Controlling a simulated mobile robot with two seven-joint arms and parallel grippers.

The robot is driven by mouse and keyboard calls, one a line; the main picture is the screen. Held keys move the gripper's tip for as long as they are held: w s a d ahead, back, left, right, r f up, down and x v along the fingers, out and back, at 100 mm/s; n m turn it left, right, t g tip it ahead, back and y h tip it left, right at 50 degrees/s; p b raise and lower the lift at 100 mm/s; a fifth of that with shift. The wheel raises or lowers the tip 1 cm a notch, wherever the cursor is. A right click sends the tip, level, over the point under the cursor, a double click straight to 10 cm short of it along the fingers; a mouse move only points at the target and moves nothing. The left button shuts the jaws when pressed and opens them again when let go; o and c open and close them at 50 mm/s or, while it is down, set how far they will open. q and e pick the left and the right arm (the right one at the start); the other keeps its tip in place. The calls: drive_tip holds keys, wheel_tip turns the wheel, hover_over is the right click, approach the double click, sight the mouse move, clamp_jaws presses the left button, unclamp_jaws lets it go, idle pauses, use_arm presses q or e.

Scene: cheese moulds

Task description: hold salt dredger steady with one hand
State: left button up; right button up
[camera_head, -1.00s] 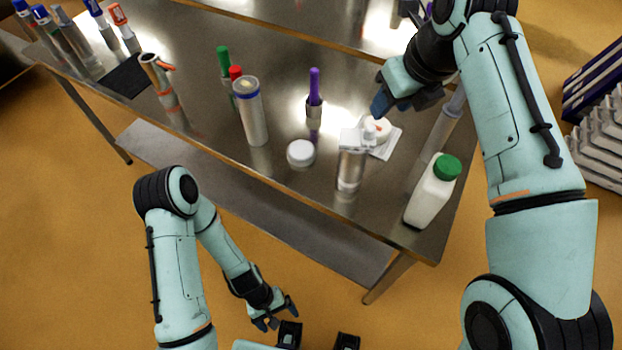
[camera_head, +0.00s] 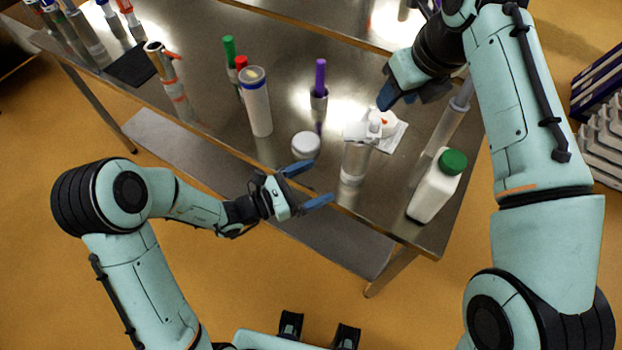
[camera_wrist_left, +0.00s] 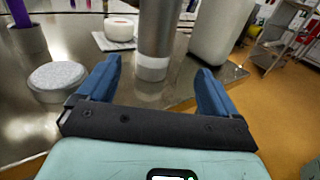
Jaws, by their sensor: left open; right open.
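A shiny metal cylinder (camera_head: 355,163) with a white top and a pale band at its base, which I take for the salt dredger, stands upright near the table's front edge. My left gripper (camera_head: 309,184) is open and empty, to the left of it and apart from it. In the left wrist view the metal cylinder (camera_wrist_left: 160,35) stands ahead, between the directions of the two blue fingers, its top cut off. My right gripper (camera_head: 388,94) is open behind the cylinder, above the white cloth; its fingers are partly hidden from view.
A tall blue-rimmed canister (camera_head: 256,105) and a purple marker in a holder (camera_head: 319,95) stand further left.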

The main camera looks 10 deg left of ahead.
sight(360, 159)
use_arm(q)
drive_tip(key=x, duration=1.3)
drive_tip(key=shift+w+a+r, duration=0.1)
drive_tip(key=shift+w+r, duration=0.2)
drive_tip(key=shift+w, duration=0.1)
